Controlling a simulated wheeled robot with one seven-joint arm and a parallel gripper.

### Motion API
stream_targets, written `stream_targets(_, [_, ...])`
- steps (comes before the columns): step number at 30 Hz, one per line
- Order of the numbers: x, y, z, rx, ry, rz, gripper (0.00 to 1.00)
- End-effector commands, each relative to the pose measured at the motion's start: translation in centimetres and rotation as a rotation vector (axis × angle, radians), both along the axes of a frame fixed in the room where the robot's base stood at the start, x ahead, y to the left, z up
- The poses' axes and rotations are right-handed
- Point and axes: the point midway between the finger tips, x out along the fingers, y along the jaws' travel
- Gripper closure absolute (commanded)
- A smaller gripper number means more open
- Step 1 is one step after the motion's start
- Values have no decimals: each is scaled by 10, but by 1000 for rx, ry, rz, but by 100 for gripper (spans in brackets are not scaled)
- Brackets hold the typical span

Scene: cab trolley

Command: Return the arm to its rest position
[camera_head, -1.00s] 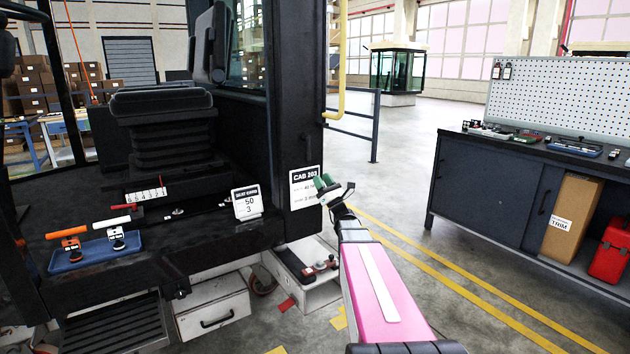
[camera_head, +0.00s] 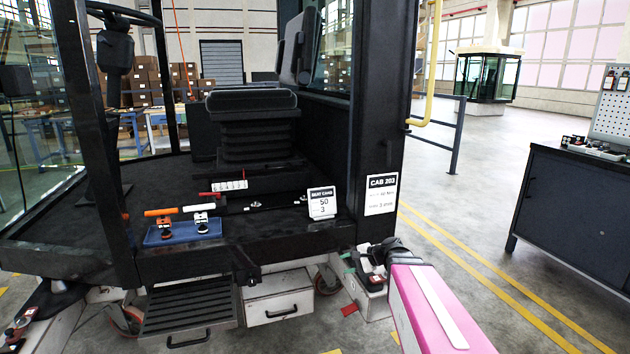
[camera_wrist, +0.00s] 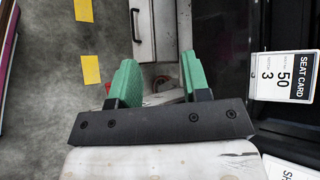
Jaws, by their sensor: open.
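My arm (camera_head: 425,305), with a pink and white link, reaches in from the lower right of the head view. My gripper shows in the wrist view (camera_wrist: 158,78), with two green fingers set apart and nothing between them. In the head view, the gripper end is small, dark and partly hidden near the foot of the cab's right post. In the wrist view, the fingers point over a pale cabinet and the floor, beside the cab edge. I cannot tell the exact gap between the gripper and the cab.
The cab holds a seat (camera_head: 252,125), a seat card (camera_head: 321,203) and a blue tray (camera_head: 160,238) with orange- and white-handled tools. A step (camera_head: 185,308) and white drawer (camera_head: 278,303) lie below. A dark workbench (camera_head: 570,205) stands right. Floor between cab and bench is clear.

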Motion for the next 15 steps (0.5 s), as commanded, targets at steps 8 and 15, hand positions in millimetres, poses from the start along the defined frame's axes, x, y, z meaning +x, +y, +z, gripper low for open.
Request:
stream_targets(8, [-72, -16, -60, -514, -46, 311, 57])
stream_targets(15, [-115, -50, -84, -892, -67, 593, 57])
